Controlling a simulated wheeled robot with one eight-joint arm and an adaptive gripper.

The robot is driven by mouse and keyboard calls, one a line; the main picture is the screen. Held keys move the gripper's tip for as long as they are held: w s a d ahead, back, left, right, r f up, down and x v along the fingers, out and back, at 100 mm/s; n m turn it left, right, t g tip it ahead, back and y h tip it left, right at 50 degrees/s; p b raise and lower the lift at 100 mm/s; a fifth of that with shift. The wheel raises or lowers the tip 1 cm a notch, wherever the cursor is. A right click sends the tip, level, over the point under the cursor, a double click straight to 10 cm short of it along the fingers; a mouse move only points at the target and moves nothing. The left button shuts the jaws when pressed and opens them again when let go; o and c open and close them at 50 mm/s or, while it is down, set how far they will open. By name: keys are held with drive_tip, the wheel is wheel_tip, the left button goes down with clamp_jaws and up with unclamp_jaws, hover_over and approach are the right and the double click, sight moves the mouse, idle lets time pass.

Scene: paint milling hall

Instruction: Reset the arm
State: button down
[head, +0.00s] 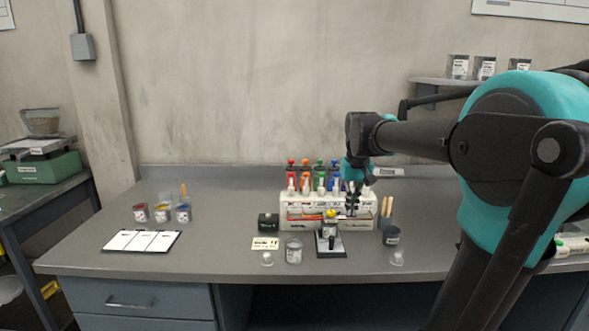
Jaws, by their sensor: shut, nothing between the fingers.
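My gripper (352,205) points down at the right part of the white rack (286,225) on the grey workbench. Its fingers are shut with nothing between them. My arm reaches in from the right side of the picture. The gripper hides part of the rack's right side. Several tubes with red, orange, green and blue colours (305,180) stand in the rack. I cannot tell whether the fingertips touch the rack.
A small stand with a yellow top (331,238), a clear beaker (293,251), a black box (268,222) and a dark cup with wooden sticks (389,234) stand close by. Paint jars (161,212) and a white card panel (142,240) lie left. The bench's left middle is clear.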

drive_tip(key=s+d+f+t, duration=0.2)
drive_tip(key=s+f, duration=1.6)
drive_tip(key=f, duration=0.4)
drive_tip(key=shift+d+f+t, duration=0.15)
drive_tip(key=shift+d+t, duration=0.1)
drive_tip(key=shift+t, duration=0.15)
